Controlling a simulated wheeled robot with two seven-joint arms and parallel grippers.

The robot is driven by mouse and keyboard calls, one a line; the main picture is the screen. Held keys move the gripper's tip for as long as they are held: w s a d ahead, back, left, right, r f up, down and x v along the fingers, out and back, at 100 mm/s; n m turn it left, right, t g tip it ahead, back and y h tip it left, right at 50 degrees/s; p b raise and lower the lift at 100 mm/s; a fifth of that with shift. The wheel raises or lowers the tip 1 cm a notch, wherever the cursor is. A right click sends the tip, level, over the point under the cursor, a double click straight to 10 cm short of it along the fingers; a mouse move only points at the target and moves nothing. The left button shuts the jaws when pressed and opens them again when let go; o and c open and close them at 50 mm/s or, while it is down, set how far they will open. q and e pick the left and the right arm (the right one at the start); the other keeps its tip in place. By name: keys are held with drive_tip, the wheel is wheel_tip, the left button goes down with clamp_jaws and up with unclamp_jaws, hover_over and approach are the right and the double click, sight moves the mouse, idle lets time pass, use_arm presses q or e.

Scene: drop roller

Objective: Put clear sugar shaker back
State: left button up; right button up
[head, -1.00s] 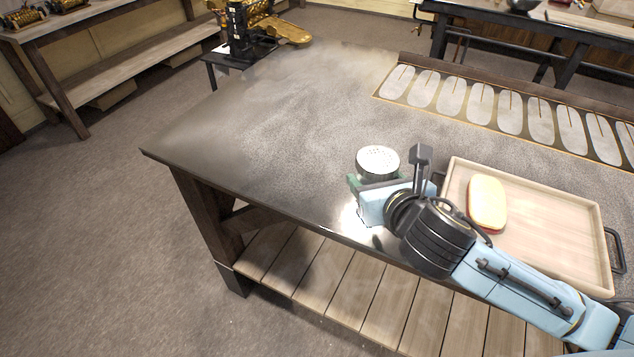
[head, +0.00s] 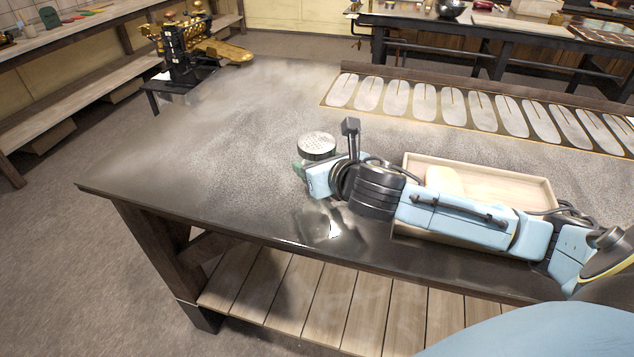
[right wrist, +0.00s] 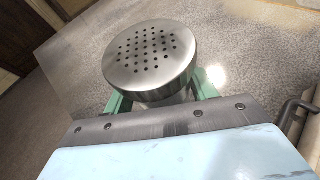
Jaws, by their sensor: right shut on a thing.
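The sugar shaker (head: 317,144) shows as a round metal lid with holes, near the middle of the table. In the right wrist view its lid (right wrist: 150,58) is large, with a little of the body showing below it. My right gripper (head: 303,172) is shut on the shaker, with green fingers (right wrist: 160,105) on both sides of the body below the lid. The shaker looks upright. Its base is hidden, so I cannot tell whether it touches the table. My left gripper is not in view.
The dark table (head: 215,150) is dusted with powder and clear at left. A panel of pale oval shapes (head: 453,105) lines the back edge. A black-and-gold machine (head: 187,50) stands beyond the far left corner.

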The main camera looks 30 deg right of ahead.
drive_tip(key=shift+f, duration=0.4)
wheel_tip(320, 180, down, 2)
drive_tip(key=shift+f+b, duration=0.25)
drive_tip(key=shift+b, duration=0.25)
drive_tip(key=shift+f, duration=0.25)
drive_tip(key=shift+r, duration=0.1)
drive_tip(key=shift+f, duration=0.2)
drive_tip(key=o, duration=1.1)
drive_tip(key=shift+s+r, duration=0.2)
drive_tip(key=shift+r, duration=0.05)
drive_tip(key=p+v, duration=0.1)
drive_tip(key=v, duration=0.7)
drive_tip(key=shift+s+a+r, duration=0.1)
drive_tip(key=shift+s, duration=0.25)
drive_tip(key=p+v, duration=0.1)
drive_tip(key=p, duration=0.1)
drive_tip(key=shift+s+r+p, duration=0.2)
drive_tip(key=shift+r+p, duration=0.05)
drive_tip(key=shift+p, duration=0.05)
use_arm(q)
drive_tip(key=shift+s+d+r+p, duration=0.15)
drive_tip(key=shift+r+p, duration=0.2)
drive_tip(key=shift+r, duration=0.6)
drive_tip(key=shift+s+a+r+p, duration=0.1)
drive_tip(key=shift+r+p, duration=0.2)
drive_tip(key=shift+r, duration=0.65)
use_arm(e)
drive_tip(key=shift+s+r, duration=0.15)
drive_tip(key=shift+s, duration=0.5)
